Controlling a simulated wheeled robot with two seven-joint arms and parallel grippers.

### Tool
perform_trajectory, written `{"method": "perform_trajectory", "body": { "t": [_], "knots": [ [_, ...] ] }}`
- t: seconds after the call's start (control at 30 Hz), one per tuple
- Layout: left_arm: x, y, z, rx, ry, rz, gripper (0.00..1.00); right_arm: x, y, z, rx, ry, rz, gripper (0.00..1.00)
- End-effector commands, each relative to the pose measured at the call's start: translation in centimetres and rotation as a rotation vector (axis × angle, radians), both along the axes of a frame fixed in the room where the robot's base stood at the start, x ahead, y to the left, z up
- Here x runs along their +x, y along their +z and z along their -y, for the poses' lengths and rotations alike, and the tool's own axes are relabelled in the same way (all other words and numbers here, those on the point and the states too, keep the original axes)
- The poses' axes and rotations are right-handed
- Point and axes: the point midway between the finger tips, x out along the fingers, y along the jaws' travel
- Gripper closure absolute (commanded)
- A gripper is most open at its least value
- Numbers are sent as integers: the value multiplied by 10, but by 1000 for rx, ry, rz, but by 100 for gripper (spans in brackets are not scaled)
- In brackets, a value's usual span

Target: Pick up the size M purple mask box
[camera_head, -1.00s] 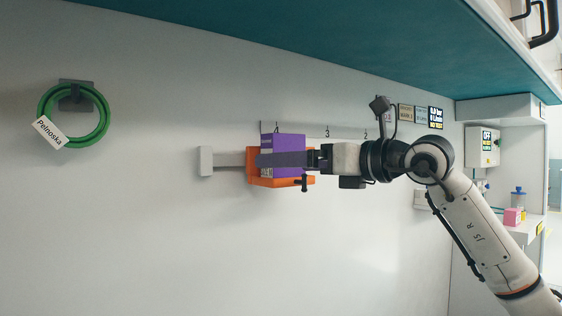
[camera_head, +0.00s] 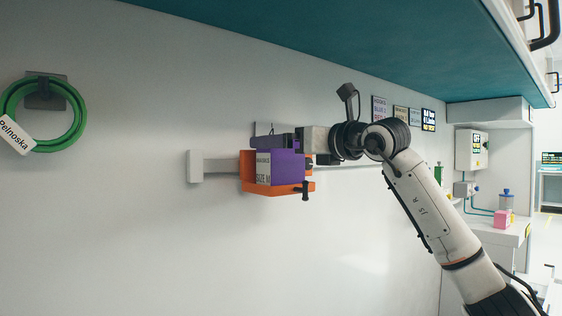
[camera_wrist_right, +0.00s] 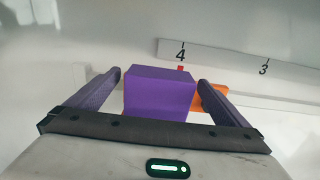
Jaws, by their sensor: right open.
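The purple mask box (camera_head: 287,166) has a white label panel reading "SIZE M" and sits in an orange holder (camera_head: 278,190) on the wall. My right gripper (camera_head: 277,142) reaches in from the right, at the box's upper side. In the right wrist view the box (camera_wrist_right: 158,95) stands between the two spread fingers of the right gripper (camera_wrist_right: 161,78). The right finger looks close to the box, with a slim gap on the left; contact cannot be told. The orange holder (camera_wrist_right: 212,97) shows behind the right finger. My left gripper is not in view.
A grey rail (camera_head: 225,166) with a white end block (camera_head: 195,167) carries the holder. A numbered scale strip (camera_wrist_right: 225,60) runs above. A green ring (camera_head: 42,148) tagged "Pelnoska" hangs at left. A teal overhang (camera_head: 350,40) spans the top. The wall below is clear.

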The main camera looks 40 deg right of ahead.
Motion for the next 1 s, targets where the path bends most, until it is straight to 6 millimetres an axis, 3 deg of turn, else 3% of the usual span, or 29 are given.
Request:
{"method": "perform_trajectory", "body": {
  "t": [0.13,0.4,0.7,1.0],
  "knots": [
    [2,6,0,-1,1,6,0,17,1,-1,2,0,0,0],
    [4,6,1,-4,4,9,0,20,0,-1,-1,0,1,0],
    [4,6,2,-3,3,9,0,20,0,-1,0,0,1,48],
    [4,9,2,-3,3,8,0,19,9,-1,1,0,4,48]
  ]
}}
